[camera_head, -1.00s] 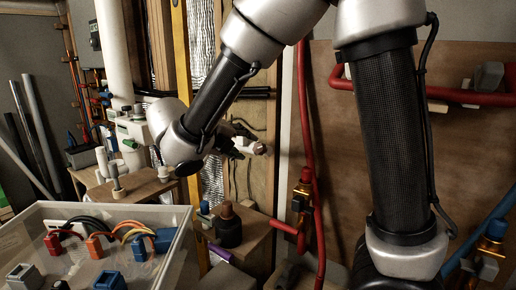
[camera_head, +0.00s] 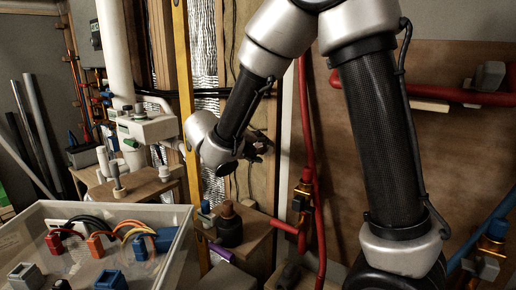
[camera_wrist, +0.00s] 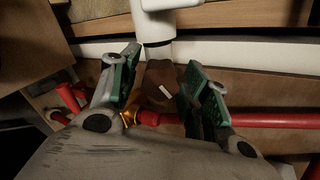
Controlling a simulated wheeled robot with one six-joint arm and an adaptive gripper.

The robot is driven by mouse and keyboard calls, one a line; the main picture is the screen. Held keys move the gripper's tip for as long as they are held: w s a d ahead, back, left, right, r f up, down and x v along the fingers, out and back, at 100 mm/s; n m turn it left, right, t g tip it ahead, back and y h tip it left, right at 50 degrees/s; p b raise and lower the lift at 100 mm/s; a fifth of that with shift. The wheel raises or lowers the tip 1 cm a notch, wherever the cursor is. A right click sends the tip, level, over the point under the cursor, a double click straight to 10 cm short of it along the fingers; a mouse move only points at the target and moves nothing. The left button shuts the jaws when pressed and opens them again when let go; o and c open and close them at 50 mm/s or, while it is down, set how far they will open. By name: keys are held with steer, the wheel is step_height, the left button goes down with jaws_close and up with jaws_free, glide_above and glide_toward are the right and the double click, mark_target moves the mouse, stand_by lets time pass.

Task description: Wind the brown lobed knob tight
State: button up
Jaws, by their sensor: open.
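The brown knob (camera_wrist: 162,75) shows in the wrist view, below a white pipe fitting (camera_wrist: 158,25), with a small pale mark on its face. My gripper (camera_wrist: 168,92) is open, with its green-padded fingers on either side of the knob. A gap shows by the left finger; the right finger is close to the knob's edge, and I cannot tell whether it touches. In the head view my gripper (camera_head: 258,146) is small and dark beyond my wrist, in front of the wood framing. I cannot make out the knob there.
Red pipe (camera_wrist: 270,120) and a brass fitting (camera_wrist: 128,117) lie beyond the fingers. In the head view a dark bottle with a brown top (camera_head: 229,228) stands on a wooden block below my gripper. A clear bin (camera_head: 180,262) of connectors is at the lower left.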

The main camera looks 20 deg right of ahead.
steer(key=shift+c, duration=0.4)
jaws_close()
steer(key=m, duration=0.4)
steer(key=shift+m, duration=1.5)
steer(key=shift+m, duration=1.2)
steer(key=m, duration=0.4)
